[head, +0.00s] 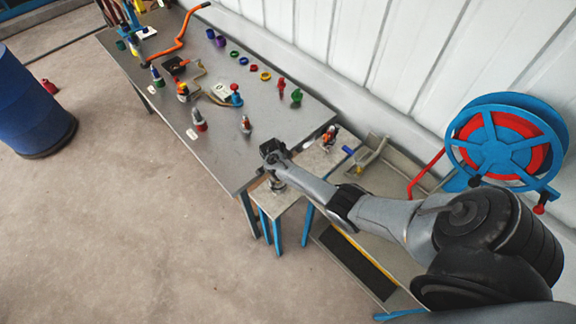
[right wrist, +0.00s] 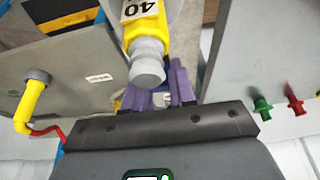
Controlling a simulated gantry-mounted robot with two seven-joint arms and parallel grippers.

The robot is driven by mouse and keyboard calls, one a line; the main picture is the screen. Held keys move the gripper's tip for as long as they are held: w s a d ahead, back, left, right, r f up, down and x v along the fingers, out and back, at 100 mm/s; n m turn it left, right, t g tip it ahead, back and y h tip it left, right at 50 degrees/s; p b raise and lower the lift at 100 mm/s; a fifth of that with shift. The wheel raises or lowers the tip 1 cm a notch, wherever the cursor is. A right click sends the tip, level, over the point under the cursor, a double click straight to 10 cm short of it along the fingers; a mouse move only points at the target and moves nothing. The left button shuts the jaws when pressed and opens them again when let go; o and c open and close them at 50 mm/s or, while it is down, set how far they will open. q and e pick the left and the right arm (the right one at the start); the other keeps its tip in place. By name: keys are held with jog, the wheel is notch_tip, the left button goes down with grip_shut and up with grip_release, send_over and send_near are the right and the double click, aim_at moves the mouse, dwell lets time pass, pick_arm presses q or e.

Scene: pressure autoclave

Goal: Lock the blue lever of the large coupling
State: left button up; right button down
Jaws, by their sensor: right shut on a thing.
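My right arm reaches in from the lower right in the head view. Its gripper (head: 274,180) is low over the near end of a small grey stand with blue legs. In the right wrist view, my right gripper (right wrist: 160,92) shows two purple fingers just beyond a dark bar. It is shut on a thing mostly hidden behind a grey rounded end. A yellow fitting (right wrist: 141,28) with a label reading 40 carries this grey end. I cannot clearly make out the large coupling or its blue lever. My left gripper is not in view.
A long grey bench (head: 235,155) holds several fittings, coloured rings and an orange bent bar (head: 180,42). A blue hose reel (head: 505,145) is by the wall at right. A blue drum (head: 30,105) stands at far left. The floor before the bench is clear.

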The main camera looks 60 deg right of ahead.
jog(key=shift+a+f, duration=0.25)
jog(key=shift+a, duration=0.1)
dwell(0.4)
jog(key=c, duration=1.2)
grip_release()
jog(key=shift+w+a, duration=0.1)
jog(key=shift+o, duration=1.1)
jog(key=shift+a, duration=0.25)
jog(key=shift+o, duration=0.3)
jog(key=shift+d+r, duration=0.1)
jog(key=shift+d, duration=0.2)
jog(key=shift+a+r, duration=0.15)
jog(key=shift+r, duration=0.5)
jog(key=p+v, duration=0.1)
jog(key=v, duration=0.7)
jog(key=shift+w+a+r+p, duration=0.1)
jog(key=shift+a+r+p, duration=0.05)
jog(key=shift+r+p, duration=0.15)
jog(key=shift+a+r, duration=0.2)
jog(key=shift+r, duration=0.15)
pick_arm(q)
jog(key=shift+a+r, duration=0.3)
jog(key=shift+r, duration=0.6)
